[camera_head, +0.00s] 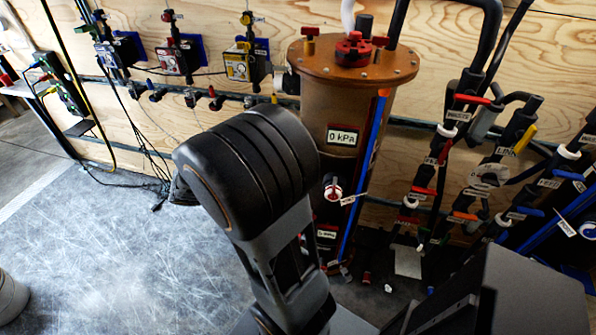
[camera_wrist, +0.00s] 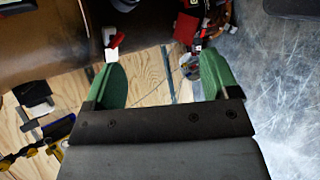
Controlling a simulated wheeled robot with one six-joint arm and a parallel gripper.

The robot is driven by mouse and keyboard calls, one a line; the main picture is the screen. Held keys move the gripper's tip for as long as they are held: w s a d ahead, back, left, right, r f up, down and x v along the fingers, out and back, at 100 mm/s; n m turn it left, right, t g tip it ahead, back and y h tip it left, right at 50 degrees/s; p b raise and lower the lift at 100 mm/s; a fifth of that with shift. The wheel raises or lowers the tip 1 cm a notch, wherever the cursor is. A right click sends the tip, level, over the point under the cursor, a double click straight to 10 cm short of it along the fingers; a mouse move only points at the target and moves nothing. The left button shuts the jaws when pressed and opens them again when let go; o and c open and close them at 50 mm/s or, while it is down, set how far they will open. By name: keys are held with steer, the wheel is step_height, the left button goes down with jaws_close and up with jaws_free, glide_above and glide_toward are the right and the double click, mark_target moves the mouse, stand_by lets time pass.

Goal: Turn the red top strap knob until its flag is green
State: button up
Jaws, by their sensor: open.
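A small red-and-white knob (camera_head: 332,190) sits on the front of the brown cylinder (camera_head: 342,105), with a white tag beside it; I cannot tell for sure that it is the top strap knob. A red part with a white tag (camera_wrist: 111,50) shows in the wrist view, just beyond the left fingertip, and may be the same knob. I see no clear green flag. My gripper (camera_wrist: 160,74) is open, with two green finger pads wide apart and nothing between them. In the head view my arm hides most of the gripper.
A large red knob (camera_head: 353,48) tops the cylinder lid. A gauge (camera_head: 342,136) reads 0 kPa. Tagged valves and black hoses crowd the right. Small valve units (camera_head: 242,62) hang on the plywood wall (camera_head: 220,20). The scratched metal floor (camera_head: 110,250) is mostly clear at left.

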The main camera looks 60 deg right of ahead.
steer(key=w+d+f+n+h+b, duration=0.35)
steer(key=d+f+n+h, duration=0.25)
steer(key=d+f+h, duration=0.45)
steer(key=shift+t+y, duration=0.4)
steer(key=shift+y, duration=0.25)
steer(key=x, duration=0.5)
steer(key=p+x, duration=0.1)
steer(key=x, duration=0.3)
steer(key=w+r+p+x, duration=0.1)
steer(key=x, duration=0.4)
steer(key=shift+w+d, duration=0.1)
steer(key=shift+d, duration=0.3)
steer(key=c, duration=0.9)
